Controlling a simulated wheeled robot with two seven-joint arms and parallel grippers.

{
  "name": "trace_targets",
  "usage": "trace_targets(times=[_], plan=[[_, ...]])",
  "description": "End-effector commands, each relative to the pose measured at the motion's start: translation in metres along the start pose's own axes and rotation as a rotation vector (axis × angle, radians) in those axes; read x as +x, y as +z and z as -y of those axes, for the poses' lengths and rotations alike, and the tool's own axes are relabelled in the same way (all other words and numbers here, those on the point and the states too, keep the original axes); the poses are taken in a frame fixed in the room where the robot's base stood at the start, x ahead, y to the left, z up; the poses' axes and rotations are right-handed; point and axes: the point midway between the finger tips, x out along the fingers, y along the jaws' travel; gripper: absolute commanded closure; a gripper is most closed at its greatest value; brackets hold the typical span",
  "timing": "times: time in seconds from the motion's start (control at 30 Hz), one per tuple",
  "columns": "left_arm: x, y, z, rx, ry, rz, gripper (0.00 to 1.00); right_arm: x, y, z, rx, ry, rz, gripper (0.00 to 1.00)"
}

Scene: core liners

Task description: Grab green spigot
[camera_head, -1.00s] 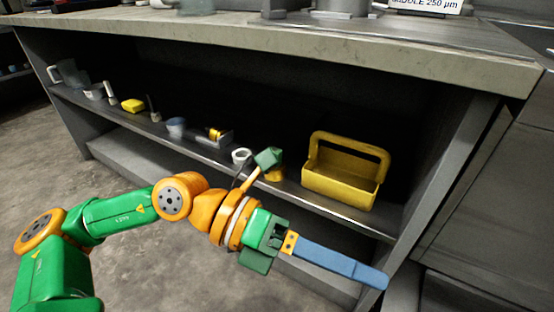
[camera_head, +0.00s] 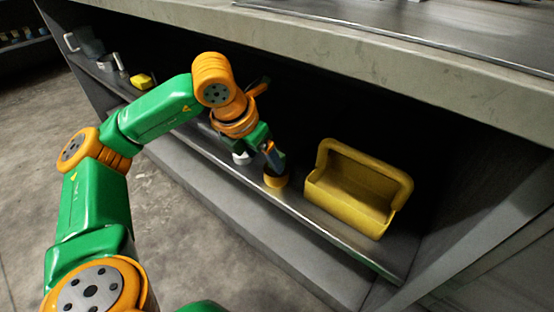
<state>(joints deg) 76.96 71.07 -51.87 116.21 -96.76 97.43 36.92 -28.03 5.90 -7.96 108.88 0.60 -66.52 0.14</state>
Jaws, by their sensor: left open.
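I cannot clearly make out a green spigot in the head view. My right gripper is not in view.
A yellow open carrier with a handle (camera_head: 345,210) stands on the shelf just right of the gripper. A white cup (camera_head: 241,158) is close on the left. A yellow block (camera_head: 142,81) lies farther left. The countertop (camera_head: 400,50) overhangs the shelf.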

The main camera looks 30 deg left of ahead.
Motion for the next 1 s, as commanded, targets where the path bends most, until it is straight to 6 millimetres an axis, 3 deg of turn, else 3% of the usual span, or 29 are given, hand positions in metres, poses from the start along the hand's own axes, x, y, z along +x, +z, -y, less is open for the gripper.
trace_targets(times=[0.1, 0.27, 0.53, 0.57, 0.83, 1.0], plan=[[0.009, 0.026, 0.002, 0.0, -0.004, 0.0, 0.2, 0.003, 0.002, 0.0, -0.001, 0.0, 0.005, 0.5], [0.038, 0.023, 0.001, 0.0, -0.001, -0.002, 0.2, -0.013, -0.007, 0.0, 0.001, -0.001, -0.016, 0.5], [0.04, 0.024, 0.001, 0.001, -0.002, 0.001, 0.2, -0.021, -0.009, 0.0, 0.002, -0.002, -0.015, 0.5], [0.04, 0.024, 0.001, 0.001, -0.002, 0.001, 0.25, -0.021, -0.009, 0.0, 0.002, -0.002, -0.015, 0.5], [0.04, 0.024, 0.001, 0.001, -0.002, 0.0, 0.98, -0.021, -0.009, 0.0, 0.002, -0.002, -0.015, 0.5], [0.04, 0.024, 0.001, 0.001, -0.002, 0.001, 1.0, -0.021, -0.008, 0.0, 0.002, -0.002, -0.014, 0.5]])
